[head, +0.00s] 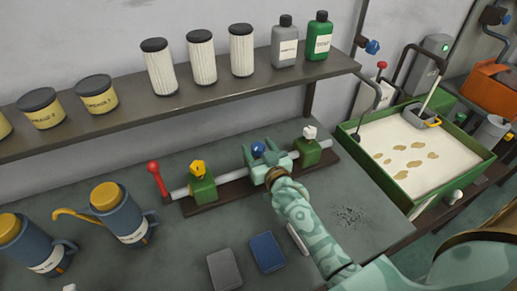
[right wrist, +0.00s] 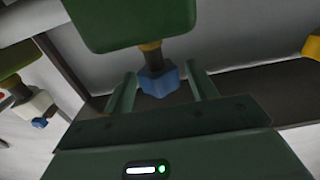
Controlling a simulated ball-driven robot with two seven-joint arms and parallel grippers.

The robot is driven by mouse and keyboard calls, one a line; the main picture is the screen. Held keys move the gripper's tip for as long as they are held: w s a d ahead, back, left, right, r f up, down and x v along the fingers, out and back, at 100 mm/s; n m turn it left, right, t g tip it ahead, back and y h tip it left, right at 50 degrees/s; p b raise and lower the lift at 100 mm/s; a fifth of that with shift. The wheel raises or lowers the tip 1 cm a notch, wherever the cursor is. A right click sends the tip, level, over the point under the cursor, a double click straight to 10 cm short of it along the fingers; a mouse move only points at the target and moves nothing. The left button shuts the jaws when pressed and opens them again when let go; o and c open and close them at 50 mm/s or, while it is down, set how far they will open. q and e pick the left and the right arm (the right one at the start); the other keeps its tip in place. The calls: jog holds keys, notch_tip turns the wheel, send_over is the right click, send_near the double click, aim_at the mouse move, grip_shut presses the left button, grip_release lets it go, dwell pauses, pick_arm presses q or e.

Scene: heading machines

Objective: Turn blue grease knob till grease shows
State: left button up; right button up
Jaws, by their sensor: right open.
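The blue grease knob (head: 258,148) sits on the middle of a grease pipe with a red lever at its left end. In the right wrist view the blue knob (right wrist: 157,80) shows on a brass neck joined to a green block (right wrist: 140,22). My right gripper (head: 260,152) is at this knob. In the right wrist view its fingers (right wrist: 161,92) stand apart on either side of the knob, with visible gaps. The gripper hides most of the middle block in the head view. I see no grease at the knob. My left gripper is not in view.
Green blocks with a yellow knob (head: 197,167) and a white knob (head: 309,132) flank it. The shelf (head: 180,97) with tins and bottles runs behind. Blue jugs (head: 122,222) stand left. A green tray (head: 402,204) of pale liquid is at right. Another blue knob (head: 372,46) is beyond the shelf.

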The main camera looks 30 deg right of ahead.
jog(key=c, duration=0.9)
jog(key=shift+c, duration=0.2)
jog(key=shift+y, duration=0.3)
jog(key=n+y, duration=0.2)
jog(key=shift+d+y+b, duration=0.1)
jog(key=shift+y+b, duration=0.2)
jog(key=shift+b, duration=0.05)
jog(key=shift+f+n+g+y+b, duration=0.25)
jog(key=shift+n+y+b, duration=0.5)
jog(key=shift+y, duration=0.45)
jog(key=n+g+y+b, duration=0.2)
jog(key=n+y+b, duration=0.1)
jog(key=y+b, duration=0.1)
jog(key=shift+w+d+y+b, duration=0.1)
jog(key=shift+y+b, duration=0.2)
jog(key=shift+r+n+g+y+b, duration=0.25)
jog(key=shift+n+g+y+b, duration=0.2)
jog(key=shift+n+y+b, duration=0.3)
